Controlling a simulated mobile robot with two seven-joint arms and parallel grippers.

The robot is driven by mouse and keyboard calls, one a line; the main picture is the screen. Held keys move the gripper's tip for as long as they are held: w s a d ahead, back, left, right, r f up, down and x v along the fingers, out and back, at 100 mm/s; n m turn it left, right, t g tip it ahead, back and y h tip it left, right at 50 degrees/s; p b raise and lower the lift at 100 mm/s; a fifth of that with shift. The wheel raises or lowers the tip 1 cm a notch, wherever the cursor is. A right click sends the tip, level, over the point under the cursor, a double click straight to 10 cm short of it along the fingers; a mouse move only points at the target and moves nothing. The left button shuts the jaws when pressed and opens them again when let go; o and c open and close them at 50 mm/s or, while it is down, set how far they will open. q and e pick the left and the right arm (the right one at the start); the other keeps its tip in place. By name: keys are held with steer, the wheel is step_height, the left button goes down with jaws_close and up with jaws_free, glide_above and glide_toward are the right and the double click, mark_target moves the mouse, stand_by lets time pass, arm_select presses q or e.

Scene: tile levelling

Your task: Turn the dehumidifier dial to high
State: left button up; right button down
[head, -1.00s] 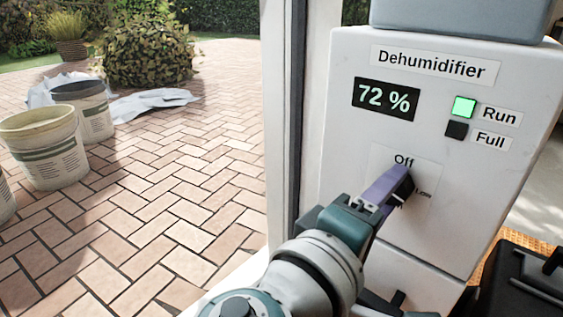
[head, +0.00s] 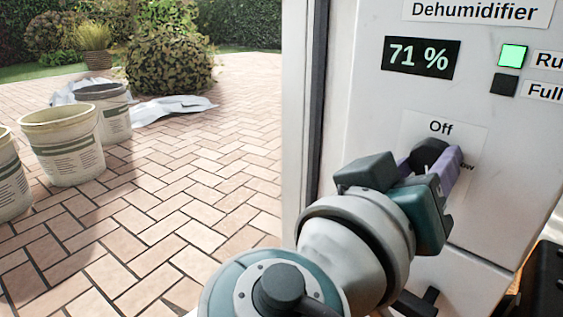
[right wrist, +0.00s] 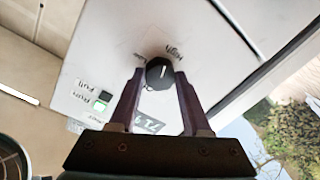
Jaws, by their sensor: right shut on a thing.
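The white dehumidifier (head: 480,213) stands at the right of the head view, its display (head: 421,58) reading 71 %. Its black dial (head: 429,153) sits below the "Off" label, with "Low" partly hidden at its right. My right gripper (head: 432,163) is shut on the dial with its purple fingers on either side. In the right wrist view the dial (right wrist: 159,72) is between the fingertips, and its white mark (right wrist: 164,71) lies roughly toward the "High" label (right wrist: 173,52). I cannot tell its exact setting. My left gripper is not in view.
The green lamp (head: 512,55) beside "Run" is lit; the square beside "Full" (head: 503,84) is dark. A pale door frame (head: 296,110) stands left of the machine. Several buckets (head: 62,150) stand on the brick paving outside. A black case (head: 546,285) is at lower right.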

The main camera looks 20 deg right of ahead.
steer(key=m+b, duration=0.2)
steer(key=shift+f+m+b, duration=0.2)
steer(key=shift+m+b, duration=0.1)
steer(key=shift+m, duration=0.1)
steer(key=shift+r+m+b, duration=0.15)
steer(key=shift+m+b, duration=0.35)
steer(key=shift+m, duration=0.1)
steer(key=shift+c, duration=1.8)
jaws_free()
steer(key=shift+r, duration=0.1)
